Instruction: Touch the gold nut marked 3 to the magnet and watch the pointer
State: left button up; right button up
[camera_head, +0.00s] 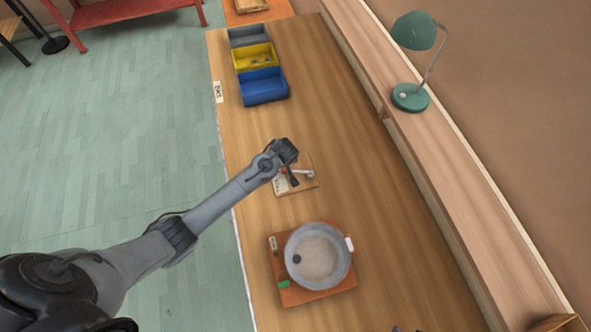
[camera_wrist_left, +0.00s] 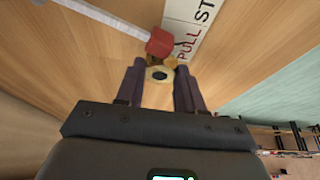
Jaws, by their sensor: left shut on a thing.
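My left gripper (camera_head: 291,183) is low over a small wooden board (camera_head: 308,185) on the bench. In the left wrist view its two dark fingers (camera_wrist_left: 159,82) are shut on a gold nut (camera_wrist_left: 158,69) with a dark hole. A red block (camera_wrist_left: 160,42), seemingly the magnet, is right beyond the nut; I cannot tell if they touch. A white bar (camera_wrist_left: 105,18), seemingly the pointer, runs from near the red block to the upper left. A white label (camera_wrist_left: 190,30) reads "PULL ST", cut off. The nut's number is not visible. My right gripper is not clearly seen.
A grey pan (camera_head: 288,250) of pale material stands on an orange-brown board (camera_head: 300,296) nearer me. Grey (camera_head: 248,40), yellow (camera_head: 243,64) and blue (camera_head: 264,97) bins stand at the far end. A green lamp (camera_head: 410,98) is on the right ledge. Bench right of the board is clear.

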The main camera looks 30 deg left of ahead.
pick_arm(q)
jog(key=shift+a, duration=0.1)
jog(key=shift+w+a+b, duration=0.55)
jog(key=shift+w+a, duration=0.6)
jog(key=shift+a, duration=0.15)
jog(key=shift+w+a, duration=0.45)
jog(key=shift+a, duration=0.1)
notch_tip(320, 180, up, 8)
jog(key=p, duration=0.8)
